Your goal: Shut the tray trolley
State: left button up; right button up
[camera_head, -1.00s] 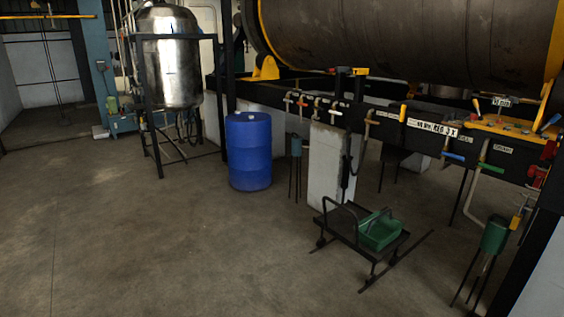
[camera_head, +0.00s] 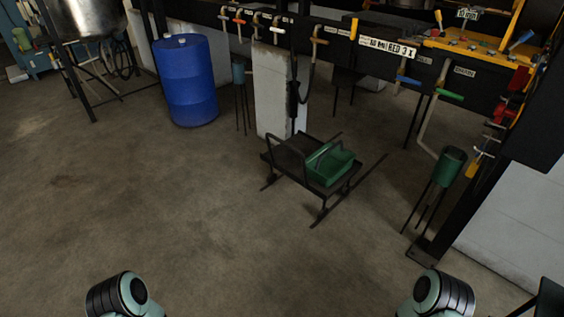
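The tray trolley (camera_head: 285,166) is a low black frame with a hoop handle at its left side, standing on the floor right of centre. A green tray (camera_head: 330,166) with a handle sits on it. Dark rails (camera_head: 352,187) run along the floor beside and under the trolley. Parts of my two arms show at the bottom edge, left and right, well short of the trolley. Neither gripper can be seen.
A blue drum (camera_head: 186,85) and a pale pillar (camera_head: 273,92) stand behind the trolley. A green canister on thin legs (camera_head: 450,167) stands to the right, near a black post. A valve panel (camera_head: 400,60) runs along the back. The floor in front is clear.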

aim_at(288, 157)
jog(key=i+l, duration=0.25)
jog(key=l, duration=0.15)
jog(key=i+l, duration=0.2)
jog(key=i, duration=0.45)
jog(key=i+l, duration=0.15)
jog(key=i, duration=0.5)
jog(key=i+l+z, duration=0.1)
jog(key=i, duration=0.5)
jog(key=i+l, duration=0.25)
jog(key=i, duration=0.4)
